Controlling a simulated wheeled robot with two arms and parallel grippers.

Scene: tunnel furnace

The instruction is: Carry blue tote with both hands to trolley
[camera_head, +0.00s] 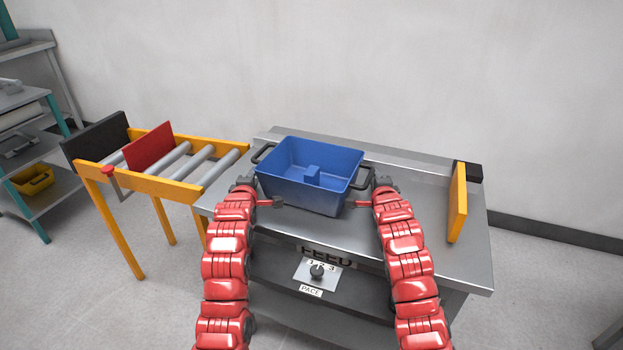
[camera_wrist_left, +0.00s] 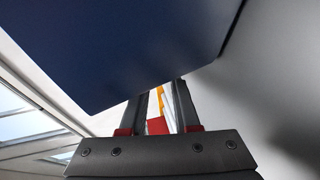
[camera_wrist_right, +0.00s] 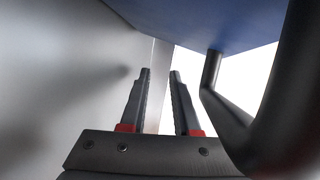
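The blue tote (camera_head: 311,176) sits on the steel table (camera_head: 440,225). My right gripper (camera_head: 383,183) is at the right end. In the right wrist view its fingers (camera_wrist_right: 160,95) are apart and empty, with the handle (camera_wrist_right: 265,105) to their right. I cannot make out a trolley.
A roller conveyor (camera_head: 170,165) with orange rails, a red plate and a black plate stands at the left. An orange plate (camera_head: 457,203) stands at the table's right end. A pace knob (camera_head: 317,270) is on the front. A shelf (camera_head: 20,150) stands far left.

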